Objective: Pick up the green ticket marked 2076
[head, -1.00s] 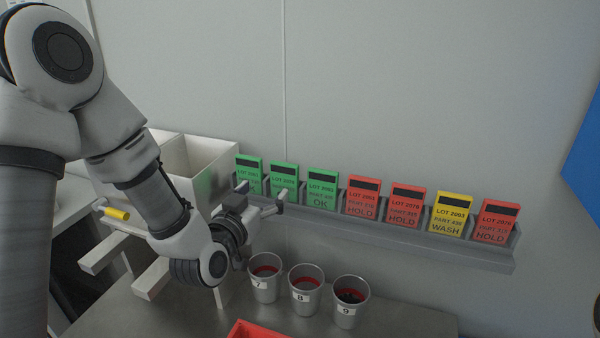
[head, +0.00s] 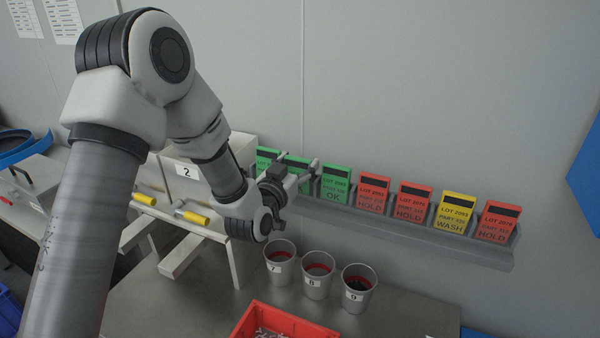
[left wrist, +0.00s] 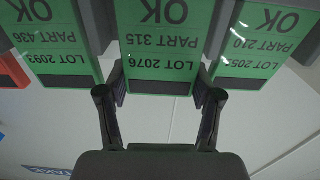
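The green ticket marked 2076 (left wrist: 160,40) stands in the rack between two other green tickets. It appears upside down in the middle of the left wrist view, with PART 315 and OK on it. In the head view the same ticket (head: 297,160) is partly hidden by my left gripper. My left gripper (left wrist: 160,85) is open, with one finger at each side of the ticket's top part. A narrow gap seems to show on both sides. In the head view the left gripper (head: 299,161) is in front of the rack. My right gripper is not in view.
Neighbouring green tickets, 2093 (left wrist: 55,40) and another (left wrist: 262,45), stand close on either side. Red and yellow tickets continue along the grey rack (head: 430,238). Below are three metal cups (head: 318,285) and a red bin (head: 245,325). A white bin unit (head: 243,150) stands left.

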